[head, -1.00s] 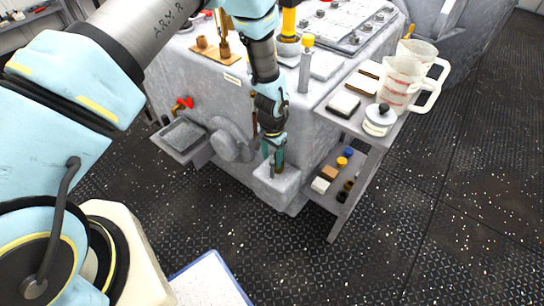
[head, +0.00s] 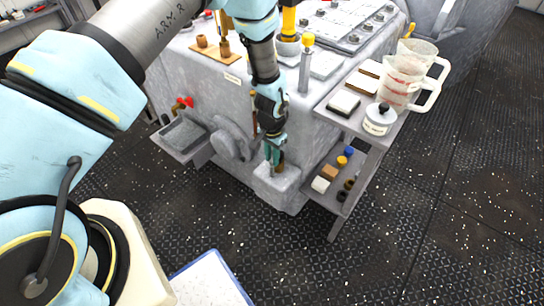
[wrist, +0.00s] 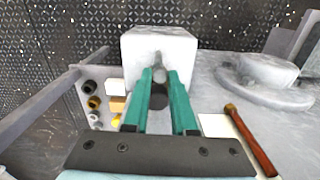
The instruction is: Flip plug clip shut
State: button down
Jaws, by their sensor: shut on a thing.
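My gripper (head: 272,163) points down at a pale grey block (head: 288,184) low on the front of the grey machine. In the wrist view, the teal fingers of my gripper (wrist: 159,72) are close together on a slim grey piece (wrist: 158,60), which looks like the plug clip, in front of the block (wrist: 150,42). A dark round part (wrist: 158,101), perhaps the plug, shows between the fingers. In the head view, a small brown piece (head: 281,160) shows just right of the fingers. The fingers hide most of the clip, so its angle cannot be told.
A side shelf (head: 340,112) right of my gripper holds measuring jugs (head: 402,85) and a lidded pot (head: 380,119). Several small parts lie on its lower shelf (head: 318,197). A round flange (head: 228,140) and a tray (head: 183,135) stand out at left.

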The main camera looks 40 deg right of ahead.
dwell(0.4)
jog(key=m+b, duration=0.1)
jog(key=m, duration=0.2)
jog(key=shift+f, duration=0.1)
jog(key=shift+m+b, duration=0.55)
jog(key=shift+m, duration=1.45)
jog(key=c, duration=0.7)
grip_release()
jog(key=shift+s, duration=0.1)
notch_tip(320, 180, up, 11)
jog(key=shift+b, duration=0.35)
jog(key=shift+c, duration=0.2)
